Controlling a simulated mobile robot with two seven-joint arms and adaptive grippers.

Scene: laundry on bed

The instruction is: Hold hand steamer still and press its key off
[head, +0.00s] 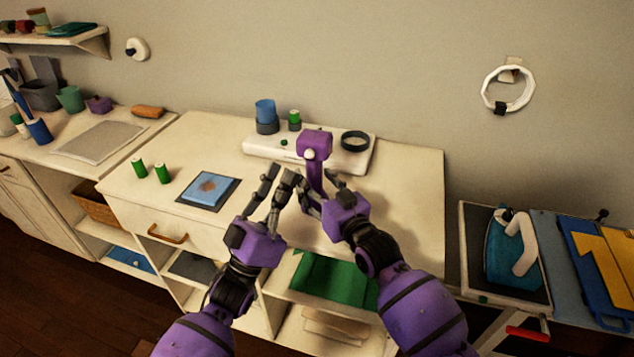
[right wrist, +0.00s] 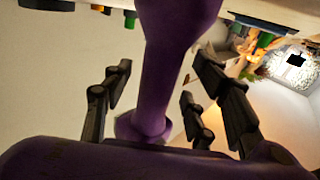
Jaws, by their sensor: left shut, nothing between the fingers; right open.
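The purple hand steamer (head: 314,144) stands upright near the middle of the table, its head up and its handle below. A white round knob (head: 309,154) shows on its head; I cannot tell whether this is the key. My right gripper (head: 322,187) is open, with its fingers on either side of the handle. In the right wrist view the handle (right wrist: 166,70) stands between the spread fingers, with gaps on both sides. My left gripper (head: 281,176) is shut and empty, just left of the handle and lower than the head.
A teal iron (head: 505,250) stands right. The table's right side is clear.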

